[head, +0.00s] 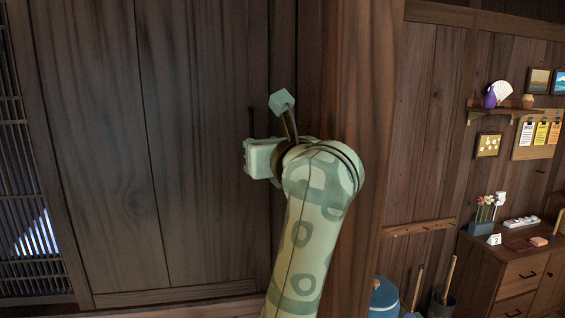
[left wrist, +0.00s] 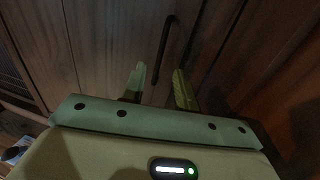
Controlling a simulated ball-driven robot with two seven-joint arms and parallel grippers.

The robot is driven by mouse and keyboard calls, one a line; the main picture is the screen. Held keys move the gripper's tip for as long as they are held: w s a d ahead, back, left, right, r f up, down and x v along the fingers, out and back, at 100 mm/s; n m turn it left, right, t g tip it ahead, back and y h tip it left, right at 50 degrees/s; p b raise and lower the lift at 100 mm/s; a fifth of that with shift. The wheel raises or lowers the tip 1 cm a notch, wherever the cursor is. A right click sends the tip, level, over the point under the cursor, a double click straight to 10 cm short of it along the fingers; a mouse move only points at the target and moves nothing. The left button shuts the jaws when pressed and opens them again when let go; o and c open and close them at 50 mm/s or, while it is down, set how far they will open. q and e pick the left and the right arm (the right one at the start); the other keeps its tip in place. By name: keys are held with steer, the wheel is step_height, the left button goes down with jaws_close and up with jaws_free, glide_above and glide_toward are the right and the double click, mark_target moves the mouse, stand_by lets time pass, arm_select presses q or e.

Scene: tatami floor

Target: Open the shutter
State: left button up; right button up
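The shutter is a dark wooden sliding panel (head: 185,120) filling the left and middle of the head view; it stands closed against the wooden post (head: 372,150). In the left wrist view a dark curved bar handle (left wrist: 167,42) stands out from the shutter's planks (left wrist: 110,40). My left gripper (left wrist: 158,84) is open, its two green fingers apart. The handle's lower end shows between and beyond the fingertips; I cannot tell whether they touch it. In the head view my pale green left arm hides the fingers. My right gripper is in neither view.
A slatted lattice (head: 28,170) is at the far left. Right of the post, a wooden cabinet (head: 510,265) holds small items, a shelf (head: 515,113) hangs above, and a blue lidded bin (head: 384,298) stands low beside the post.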

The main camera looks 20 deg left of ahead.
arm_select(q)
steer(key=v, duration=0.9)
